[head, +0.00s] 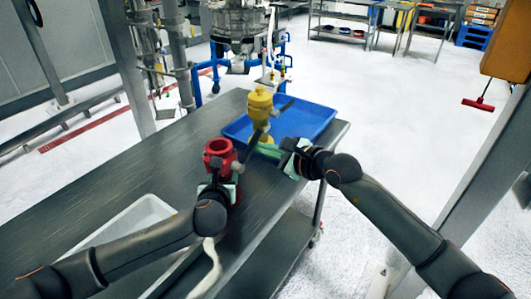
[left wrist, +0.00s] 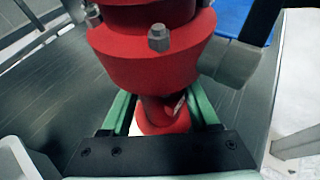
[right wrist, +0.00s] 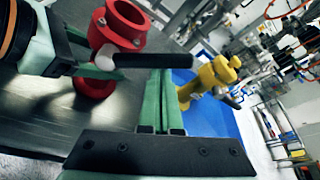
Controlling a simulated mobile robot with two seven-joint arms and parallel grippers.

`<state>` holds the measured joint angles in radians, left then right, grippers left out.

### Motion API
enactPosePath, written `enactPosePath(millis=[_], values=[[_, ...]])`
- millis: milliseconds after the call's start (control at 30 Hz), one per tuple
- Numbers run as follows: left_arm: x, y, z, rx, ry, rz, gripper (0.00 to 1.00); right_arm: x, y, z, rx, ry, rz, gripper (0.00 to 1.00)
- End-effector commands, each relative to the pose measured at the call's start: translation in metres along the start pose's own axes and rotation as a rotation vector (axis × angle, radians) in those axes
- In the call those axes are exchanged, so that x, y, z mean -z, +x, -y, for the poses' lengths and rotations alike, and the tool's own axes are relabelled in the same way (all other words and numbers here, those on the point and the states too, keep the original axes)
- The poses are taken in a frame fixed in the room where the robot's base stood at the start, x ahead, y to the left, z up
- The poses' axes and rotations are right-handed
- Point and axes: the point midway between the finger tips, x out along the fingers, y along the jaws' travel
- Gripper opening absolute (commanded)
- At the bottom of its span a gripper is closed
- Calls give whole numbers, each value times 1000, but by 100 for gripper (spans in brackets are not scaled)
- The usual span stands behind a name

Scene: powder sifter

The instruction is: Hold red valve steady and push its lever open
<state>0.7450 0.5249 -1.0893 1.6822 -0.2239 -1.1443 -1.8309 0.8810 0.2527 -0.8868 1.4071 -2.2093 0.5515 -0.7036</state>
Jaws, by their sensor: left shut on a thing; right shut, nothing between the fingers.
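The red valve (head: 219,149) stands upright on the metal table. In the left wrist view the green fingers of my left gripper (left wrist: 162,108) sit on both sides of the valve's narrow lower neck (left wrist: 160,112), shut on it. The valve's black lever (right wrist: 152,61) sticks out from its side and crosses the right wrist view. My right gripper (head: 262,150) is shut and empty. Its closed fingertips, also in the right wrist view (right wrist: 163,78), are right at the lever's outer part. I cannot tell whether they touch it.
A white bin (head: 150,208) sits at the near left. The table surface (head: 120,195) left of the red valve is clear.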

Motion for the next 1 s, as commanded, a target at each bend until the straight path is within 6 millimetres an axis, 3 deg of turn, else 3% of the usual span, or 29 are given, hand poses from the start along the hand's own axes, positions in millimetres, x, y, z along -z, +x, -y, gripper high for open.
enactPosePath(millis=[233,500,900,1000], values=[[1,0,0,0,3,-3,0,-16,-4,-1,-1,2,10,0],[2,0,0,1,3,-3,0,-14,-3,-1,-2,3,7,0],[2,0,0,1,2,-3,0,25,9,14,1,4,0,0],[2,0,0,1,1,-3,0,24,-5,11,0,3,5,0]])
